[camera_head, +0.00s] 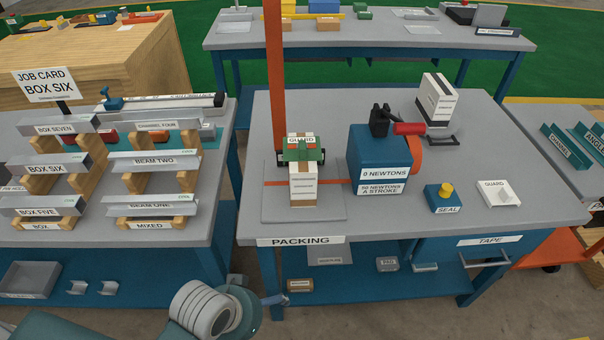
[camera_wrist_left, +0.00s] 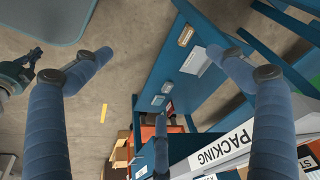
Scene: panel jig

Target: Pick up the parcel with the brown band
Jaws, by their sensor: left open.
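A pale box-shaped parcel with a brown band (camera_head: 303,190) stands upright on a grey plate on the packing bench, under a green and red piece labelled GUARD (camera_head: 301,150). A second parcel, white with a dark band (camera_head: 437,100), stands at the back right of the bench. My left gripper (camera_head: 268,302) is low in front of the bench, below its top and well apart from both parcels. In the left wrist view its blue fingers (camera_wrist_left: 160,54) are spread wide with nothing between them. Neither parcel can be made out in that view.
Blue press (camera_head: 380,160) marked 0 NEWTONS stands right of the banded parcel. An orange post (camera_head: 275,75) rises behind it. Seal button (camera_head: 443,198) and white guard plate (camera_head: 497,193) lie to the right. A rack of labelled beams (camera_head: 100,180) fills the left bench.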

